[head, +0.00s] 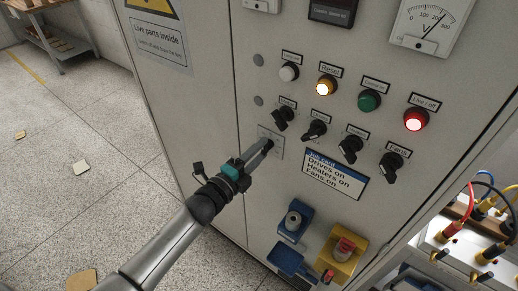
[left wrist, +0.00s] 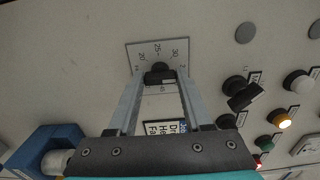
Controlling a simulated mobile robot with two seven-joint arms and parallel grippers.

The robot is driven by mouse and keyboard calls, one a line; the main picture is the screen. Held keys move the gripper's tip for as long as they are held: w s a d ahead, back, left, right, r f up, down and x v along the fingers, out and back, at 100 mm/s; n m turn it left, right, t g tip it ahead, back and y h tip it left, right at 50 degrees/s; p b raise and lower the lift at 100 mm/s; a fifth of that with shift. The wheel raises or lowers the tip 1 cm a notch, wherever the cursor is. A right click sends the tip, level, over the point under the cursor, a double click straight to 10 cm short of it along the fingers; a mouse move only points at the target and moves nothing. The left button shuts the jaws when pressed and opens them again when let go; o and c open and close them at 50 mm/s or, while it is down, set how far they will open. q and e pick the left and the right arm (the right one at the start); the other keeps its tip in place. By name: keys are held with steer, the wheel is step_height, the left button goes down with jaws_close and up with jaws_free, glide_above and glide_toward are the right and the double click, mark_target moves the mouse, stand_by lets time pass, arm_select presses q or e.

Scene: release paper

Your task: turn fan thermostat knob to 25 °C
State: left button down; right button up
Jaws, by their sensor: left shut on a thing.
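The thermostat knob (left wrist: 160,70) is a small black knob on a pale square dial plate (left wrist: 172,48) fixed to the grey cabinet door. The plate shows degree marks, with 25 near its top middle in the left wrist view. My left gripper (head: 266,146) reaches the plate from the lower left in the head view. In the left wrist view its two fingers (left wrist: 160,82) stand on either side of the knob and are shut on it. The knob's pointer is too dark and small to read. My right gripper is not in view.
Black selector switches (head: 315,130) and lit buttons (head: 326,86) sit right of and above the dial. A text label (head: 335,175) is close to its right. A blue fitting (head: 292,222) and a yellow box (head: 343,252) jut out below. Open floor (head: 75,125) lies left.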

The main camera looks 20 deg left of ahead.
arm_select(q)
steer(key=n+p, duration=0.1)
steer(key=n, duration=0.3)
steer(key=shift+n, duration=0.4)
steer(key=n+p, duration=0.1)
steer(key=n, duration=0.3)
steer(key=shift+p, duration=0.3)
steer(key=n+p, duration=0.1)
steer(key=n, duration=0.4)
steer(key=shift+f, duration=0.1)
steer(key=shift+d+n, duration=0.1)
steer(key=shift+n, duration=2)
steer(key=shift+c, duration=1.6)
jaws_free()
steer(key=shift+s, duration=0.1)
